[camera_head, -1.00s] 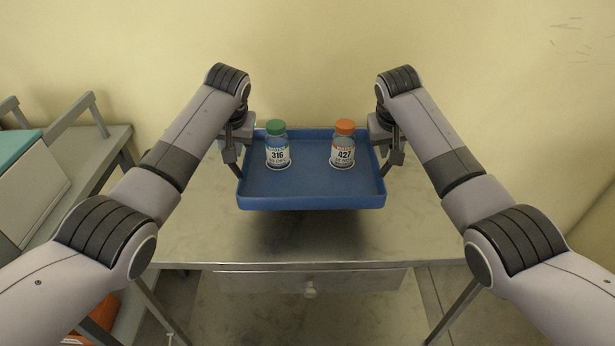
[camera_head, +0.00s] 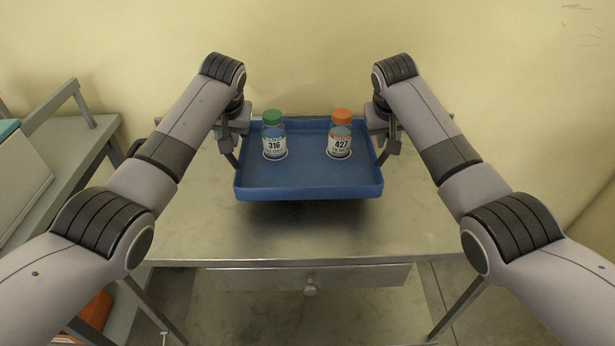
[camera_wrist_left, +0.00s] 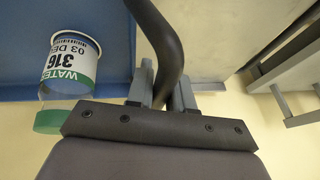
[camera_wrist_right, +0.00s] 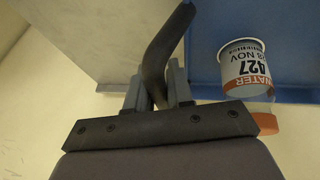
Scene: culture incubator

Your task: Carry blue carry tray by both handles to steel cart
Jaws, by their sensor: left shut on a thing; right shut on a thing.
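The blue carry tray (camera_head: 300,190) hangs level above the steel cart (camera_head: 300,238), with a shadow on the cart top below it. Two bottles stand upright in it: a green-capped one labelled 316 (camera_head: 274,145) at left and an orange-capped one labelled 427 (camera_head: 340,146) at right. My left gripper (camera_head: 232,135) is shut on the tray's left handle, a dark curved bar (camera_wrist_left: 160,40). My right gripper (camera_head: 384,133) is shut on the right handle (camera_wrist_right: 160,55). The bottles also show in the left wrist view (camera_wrist_left: 70,62) and the right wrist view (camera_wrist_right: 244,70).
A grey bench (camera_head: 75,160) with raised rails stands at the left, close to the cart. An orange object (camera_head: 97,308) lies low beneath it. The cart has a front drawer (camera_head: 310,277). A yellow wall (camera_head: 310,50) rises behind. The cart's front top is bare.

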